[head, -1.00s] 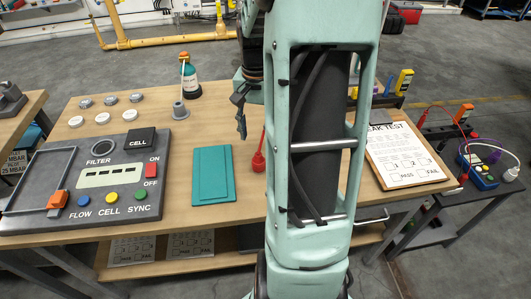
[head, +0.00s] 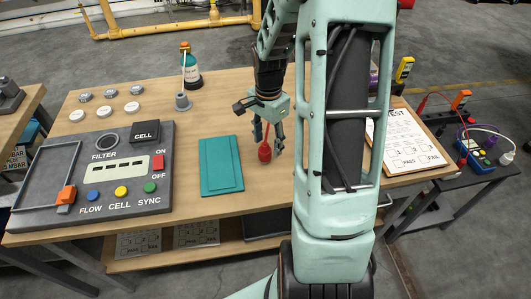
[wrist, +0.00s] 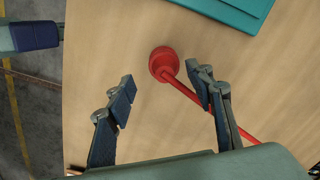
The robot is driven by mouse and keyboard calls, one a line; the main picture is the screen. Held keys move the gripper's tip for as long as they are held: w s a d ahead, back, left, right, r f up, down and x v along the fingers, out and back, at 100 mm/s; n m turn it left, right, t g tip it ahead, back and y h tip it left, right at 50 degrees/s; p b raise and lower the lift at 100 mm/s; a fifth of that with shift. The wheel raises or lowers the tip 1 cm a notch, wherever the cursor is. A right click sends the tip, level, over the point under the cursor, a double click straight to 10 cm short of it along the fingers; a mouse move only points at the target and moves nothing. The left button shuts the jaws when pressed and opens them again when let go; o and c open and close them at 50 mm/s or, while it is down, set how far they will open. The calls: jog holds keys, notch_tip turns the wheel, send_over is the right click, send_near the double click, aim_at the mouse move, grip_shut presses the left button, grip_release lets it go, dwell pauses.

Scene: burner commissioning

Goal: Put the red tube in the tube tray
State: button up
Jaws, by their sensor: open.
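The red tube (head: 265,153) has a round red bulb at one end and a thin red stem, and appears to lie on the wooden table. In the wrist view the bulb (wrist: 163,63) shows just beyond and between my fingertips, and the stem runs down right beneath the right finger. My gripper (head: 268,141) is open and empty, pointing down over the tube; its two fingers also show in the wrist view (wrist: 166,84). A flat teal tray (head: 221,166), seemingly the tube tray, lies left of the tube with nothing on it.
A grey control panel (head: 95,185) with buttons fills the table's left. A clipboard (head: 408,150) lies right, partly behind my arm. Table around the teal tray is clear.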

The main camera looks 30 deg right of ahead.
aim_at(264, 152)
jog(key=f, duration=0.2)
jog(key=a+f, duration=0.1)
jog(key=f, duration=0.1)
jog(key=shift+w+f, duration=0.15)
jog(key=shift+w, duration=0.05)
jog(key=shift+f, duration=0.45)
grip_shut()
jog(key=shift+r, duration=0.1)
